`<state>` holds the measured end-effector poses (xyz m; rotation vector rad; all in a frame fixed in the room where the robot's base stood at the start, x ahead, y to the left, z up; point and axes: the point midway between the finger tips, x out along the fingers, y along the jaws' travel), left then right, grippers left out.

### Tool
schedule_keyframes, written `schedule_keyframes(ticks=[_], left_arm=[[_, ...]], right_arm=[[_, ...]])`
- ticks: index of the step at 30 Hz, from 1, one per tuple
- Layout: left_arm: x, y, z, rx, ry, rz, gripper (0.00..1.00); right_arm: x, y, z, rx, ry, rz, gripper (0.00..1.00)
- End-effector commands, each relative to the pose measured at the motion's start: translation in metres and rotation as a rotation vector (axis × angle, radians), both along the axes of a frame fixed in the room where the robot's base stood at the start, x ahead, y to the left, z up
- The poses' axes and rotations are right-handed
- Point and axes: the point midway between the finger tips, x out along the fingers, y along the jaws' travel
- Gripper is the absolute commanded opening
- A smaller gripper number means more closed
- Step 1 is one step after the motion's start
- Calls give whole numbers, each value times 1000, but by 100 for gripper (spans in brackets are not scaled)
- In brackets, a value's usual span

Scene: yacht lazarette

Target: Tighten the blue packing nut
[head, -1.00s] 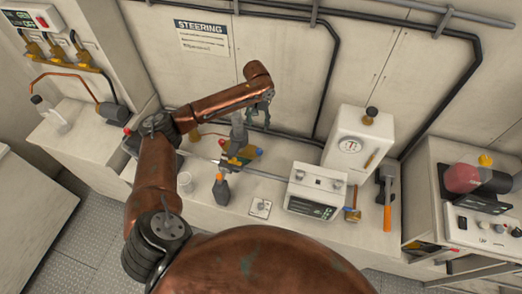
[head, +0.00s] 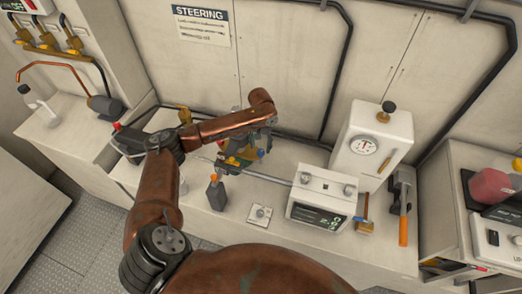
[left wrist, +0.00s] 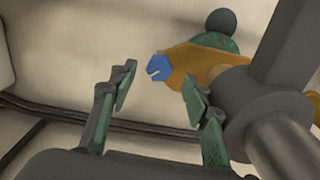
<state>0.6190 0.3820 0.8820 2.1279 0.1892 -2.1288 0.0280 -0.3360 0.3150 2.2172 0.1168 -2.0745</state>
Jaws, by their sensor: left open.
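The blue packing nut (head: 261,154) is a small spot of blue beside my left gripper (head: 247,146) in the head view, mostly hidden by it. In the left wrist view the blue nut (left wrist: 158,67) shows a notched end and sits on the left end of an orange-brass body (left wrist: 200,62). My left gripper (left wrist: 158,86) is open. Its two green-padded fingers stand either side of the nut in the picture, with nothing gripped. I cannot tell how far the nut is beyond the fingertips. My right gripper is not in view.
A thick grey cylinder (left wrist: 268,98) stands close on the right in the left wrist view. On the bench are a dark bottle with an orange cap (head: 216,193), a display box (head: 321,200), a gauge cabinet (head: 372,145) and an orange-handled hammer (head: 403,228).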

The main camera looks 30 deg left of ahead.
Motion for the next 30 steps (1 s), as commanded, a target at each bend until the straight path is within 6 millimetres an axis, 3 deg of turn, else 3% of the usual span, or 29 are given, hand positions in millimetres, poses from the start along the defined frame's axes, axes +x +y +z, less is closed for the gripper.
schedule_keyframes(ticks=[6,17,30], left_arm=[[0,0,-26,1,1,-1,44],[1,-1,-31,0,-1,-2,44],[1,0,-31,1,0,-1,13]], right_arm=[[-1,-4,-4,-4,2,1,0],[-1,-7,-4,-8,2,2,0],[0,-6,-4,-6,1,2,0]])
